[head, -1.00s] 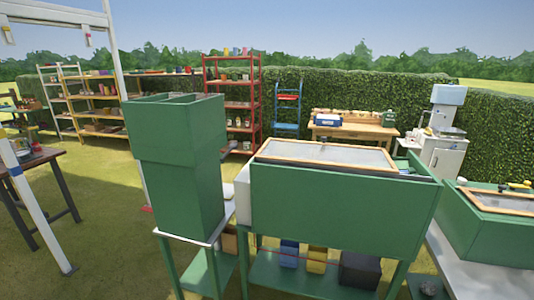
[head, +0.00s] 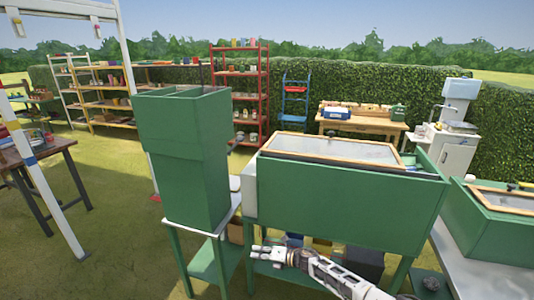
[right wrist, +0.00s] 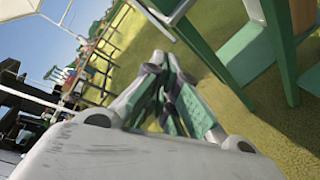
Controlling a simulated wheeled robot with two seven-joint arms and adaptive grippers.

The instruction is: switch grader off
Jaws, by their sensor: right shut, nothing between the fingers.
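A large green box machine (head: 340,200) with a wood-framed mesh lid (head: 333,149) stands in the middle of the head view. A tall green hopper (head: 188,160) stands to its left. I cannot tell which of these is the grader, and no switch is clearly visible. My right gripper (head: 258,253) is in front of the lower part of the box machine, near its left front leg. It is shut and empty. In the right wrist view the gripper (right wrist: 165,90) points towards grass and green legs. My left gripper is out of view.
A lower shelf with a dark box (head: 362,262) lies under the box machine, behind my right arm. Another green bin (head: 485,228) stands on a bench at the right.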

